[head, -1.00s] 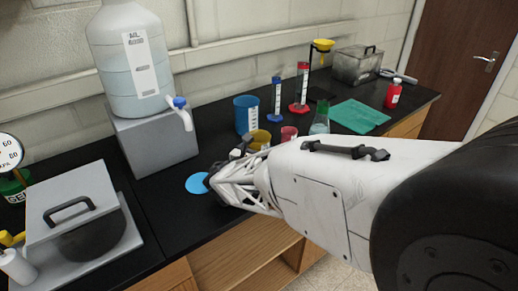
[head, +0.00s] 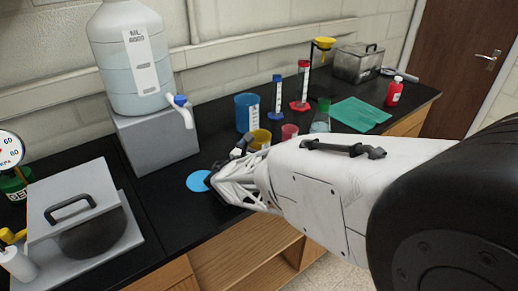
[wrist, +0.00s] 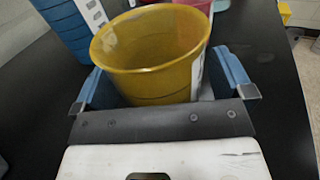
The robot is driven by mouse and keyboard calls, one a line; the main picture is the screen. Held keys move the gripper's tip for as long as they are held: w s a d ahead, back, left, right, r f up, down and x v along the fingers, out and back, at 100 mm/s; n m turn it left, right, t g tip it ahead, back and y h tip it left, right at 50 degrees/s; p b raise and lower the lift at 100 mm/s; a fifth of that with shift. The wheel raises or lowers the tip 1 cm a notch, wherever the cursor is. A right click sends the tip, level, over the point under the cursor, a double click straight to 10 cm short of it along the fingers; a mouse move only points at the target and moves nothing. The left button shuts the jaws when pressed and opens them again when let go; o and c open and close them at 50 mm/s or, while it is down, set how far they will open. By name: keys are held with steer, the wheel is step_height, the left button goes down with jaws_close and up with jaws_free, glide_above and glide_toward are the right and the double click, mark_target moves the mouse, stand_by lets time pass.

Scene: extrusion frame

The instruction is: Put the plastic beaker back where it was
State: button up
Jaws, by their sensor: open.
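A yellow plastic beaker (head: 260,138) stands on the black bench. In the wrist view the yellow beaker (wrist: 150,55) is upright between my fingers, its open rim facing the camera and its base hidden. My gripper (wrist: 163,78) is open, with one blue-grey finger on each side of it; I cannot tell whether they touch it. In the head view my gripper (head: 242,149) is partly hidden by its own wrist. A flat blue disc (head: 198,181) lies on the bench left of my gripper.
A blue beaker (head: 246,113) stands just behind the yellow one, and a pinkish-red cup (head: 289,131) stands to its right. A green-capped flask (head: 320,122), cylinders and a water carboy (head: 130,60) on a grey box stand around. The bench around the disc is clear.

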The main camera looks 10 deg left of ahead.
steer(key=shift+r, duration=0.15)
steer(key=shift+s+a, duration=0.3)
steer(key=shift+s, duration=0.35)
steer(key=shift+v, duration=5.35)
steer(key=shift+d, duration=0.1)
